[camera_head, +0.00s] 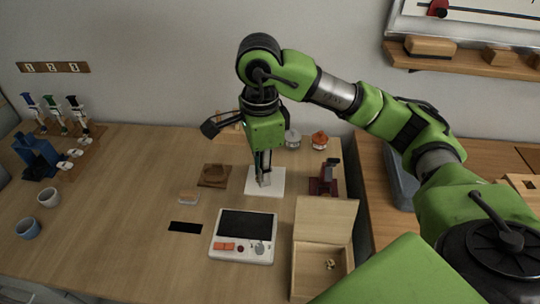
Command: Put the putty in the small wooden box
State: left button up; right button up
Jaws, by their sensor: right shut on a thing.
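My right gripper (264,183) points down over the white square tile (279,187) at the back middle of the table. It is shut on a small pale thing at the tile, most likely the putty; the fingers hide most of it, and I cannot tell whether it touches the tile. The small wooden box (296,273) stands at the front right with its lid (325,219) open toward the back. A few small bits (330,264) lie inside it. My left gripper is not in view.
A white device with a dark screen (247,224) stands left of the box. A dark red stand (324,180), two small jars (319,140), a brown board (214,175) and a small block (188,198) are nearby.

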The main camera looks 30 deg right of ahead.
aim_at(312, 281)
jog(key=k+j+z, duration=0.1)
jog(key=k+j, duration=0.2)
jog(key=k, duration=0.15)
jog(key=k+j+z, duration=0.1)
jog(key=k+j, duration=0.2)
jog(key=k, duration=0.1)
